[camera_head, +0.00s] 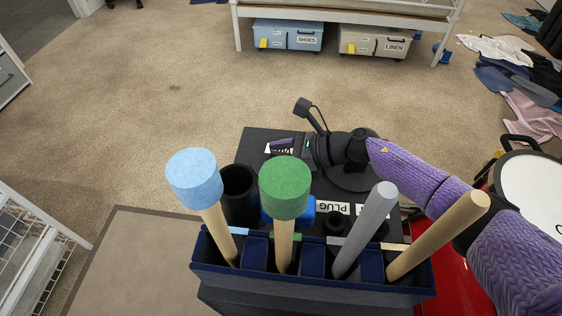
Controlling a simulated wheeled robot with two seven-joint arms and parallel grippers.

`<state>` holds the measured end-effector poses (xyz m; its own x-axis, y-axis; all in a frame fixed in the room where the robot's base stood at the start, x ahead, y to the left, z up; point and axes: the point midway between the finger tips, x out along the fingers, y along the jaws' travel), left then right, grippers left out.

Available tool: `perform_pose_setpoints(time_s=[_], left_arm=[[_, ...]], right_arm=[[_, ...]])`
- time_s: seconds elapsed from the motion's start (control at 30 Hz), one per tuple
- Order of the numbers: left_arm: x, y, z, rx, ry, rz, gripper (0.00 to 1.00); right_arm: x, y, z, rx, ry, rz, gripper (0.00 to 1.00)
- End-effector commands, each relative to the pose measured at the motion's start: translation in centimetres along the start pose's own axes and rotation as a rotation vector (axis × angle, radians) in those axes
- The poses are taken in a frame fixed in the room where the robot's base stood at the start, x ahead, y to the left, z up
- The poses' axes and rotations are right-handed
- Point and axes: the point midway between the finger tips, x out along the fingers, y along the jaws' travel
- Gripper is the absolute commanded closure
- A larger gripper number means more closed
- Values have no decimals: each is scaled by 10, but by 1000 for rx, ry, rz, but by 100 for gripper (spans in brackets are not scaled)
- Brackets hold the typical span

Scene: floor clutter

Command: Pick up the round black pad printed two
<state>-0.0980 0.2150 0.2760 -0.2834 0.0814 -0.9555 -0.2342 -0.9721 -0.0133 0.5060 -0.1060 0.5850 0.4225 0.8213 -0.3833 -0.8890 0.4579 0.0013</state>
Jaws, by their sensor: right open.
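My right gripper (281,146) shows at the end of my arm, which comes in from the right in a purple sleeve. It is over the black platform near its back edge, beside a small white label. Its jaws are open, and I see nothing held between them. I cannot make out a round black pad printed two. A dark round shape (346,181) lies under my wrist, but no number shows on it and I cannot tell what it is. My left gripper is not in view.
A navy holder (315,287) stands in front with blue-headed (194,179) and green-headed (285,188) sticks and two plain rods. Bins marked SHOES (287,35) and LINEN (375,42) sit under a white frame. Clothes (500,52) lie at right. Carpet at left is mostly clear.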

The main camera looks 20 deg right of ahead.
Motion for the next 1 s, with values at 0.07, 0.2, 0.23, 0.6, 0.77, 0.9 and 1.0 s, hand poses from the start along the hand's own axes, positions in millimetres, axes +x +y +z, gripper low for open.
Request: perform_pose_setpoints(time_s=[0.07,0.2,0.23,0.6,0.77,0.9,1.0], left_arm=[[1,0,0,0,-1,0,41],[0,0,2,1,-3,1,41],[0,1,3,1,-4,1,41],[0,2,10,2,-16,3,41],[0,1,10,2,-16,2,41],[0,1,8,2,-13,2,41],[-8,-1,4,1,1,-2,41]], right_arm=[[2,-1,0,0,0,-2,40],[2,-1,2,-1,0,-2,40],[2,-1,2,-1,0,-2,44],[1,0,1,0,0,-2,100],[1,0,1,0,-1,-2,100],[1,0,1,0,-1,-2,100],[-4,-1,14,-4,-3,-3,100]])
